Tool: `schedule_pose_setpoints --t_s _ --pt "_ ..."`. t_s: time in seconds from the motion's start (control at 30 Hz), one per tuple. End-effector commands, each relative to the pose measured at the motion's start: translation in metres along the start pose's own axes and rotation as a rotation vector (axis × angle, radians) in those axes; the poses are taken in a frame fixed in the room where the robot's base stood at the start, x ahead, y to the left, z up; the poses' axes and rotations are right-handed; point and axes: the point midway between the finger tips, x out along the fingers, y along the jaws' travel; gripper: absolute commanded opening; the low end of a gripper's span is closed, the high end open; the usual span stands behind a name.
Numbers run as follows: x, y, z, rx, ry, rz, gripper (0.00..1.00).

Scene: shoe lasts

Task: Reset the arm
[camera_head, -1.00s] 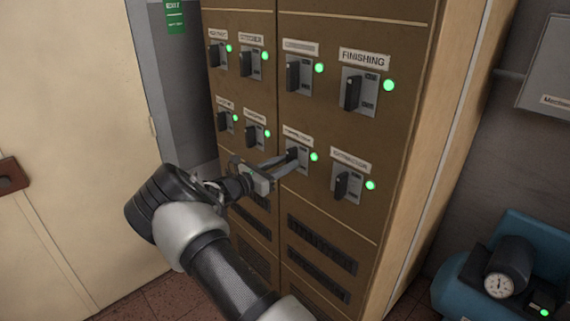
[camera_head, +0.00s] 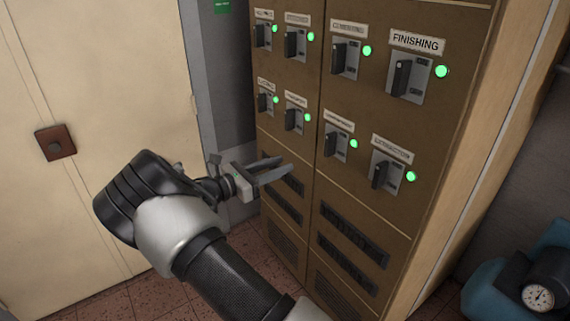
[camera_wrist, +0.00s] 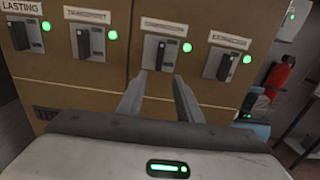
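My gripper (camera_head: 287,164) is open and empty in front of the brown switch cabinet (camera_head: 300,190), below and left of the third lower-row switch (camera_head: 336,143). In the wrist view, my gripper (camera_wrist: 158,78) has its two fingers apart, pointing at the cabinet just below that same switch (camera_wrist: 161,54). A gap shows between the fingers and the switch in the head view. The switch's black handle stands roughly upright and its light (camera_head: 354,143) is green. My arm reaches in from the bottom of the head view, bent at the elbow.
Other switches, including the FINISHING switch (camera_head: 409,77) and the EXTRACTION switch (camera_head: 387,172), all show green lights. Pale double doors (camera_head: 100,100) stand left. A blue compressor with a gauge (camera_head: 537,297) stands lower right. Tiled floor (camera_head: 150,300) lies below.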

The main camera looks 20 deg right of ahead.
Motion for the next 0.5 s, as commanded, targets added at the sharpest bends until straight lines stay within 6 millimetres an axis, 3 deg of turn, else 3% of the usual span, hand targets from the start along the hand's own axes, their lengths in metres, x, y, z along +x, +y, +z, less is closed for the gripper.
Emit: schedule_pose_setpoints --t_s 0.33,0.5 --pt "0.004 -0.006 0.004 0.021 0.023 -0.019 0.33" --pt "0.024 -0.051 0.021 0.187 0.203 -0.156 0.33"
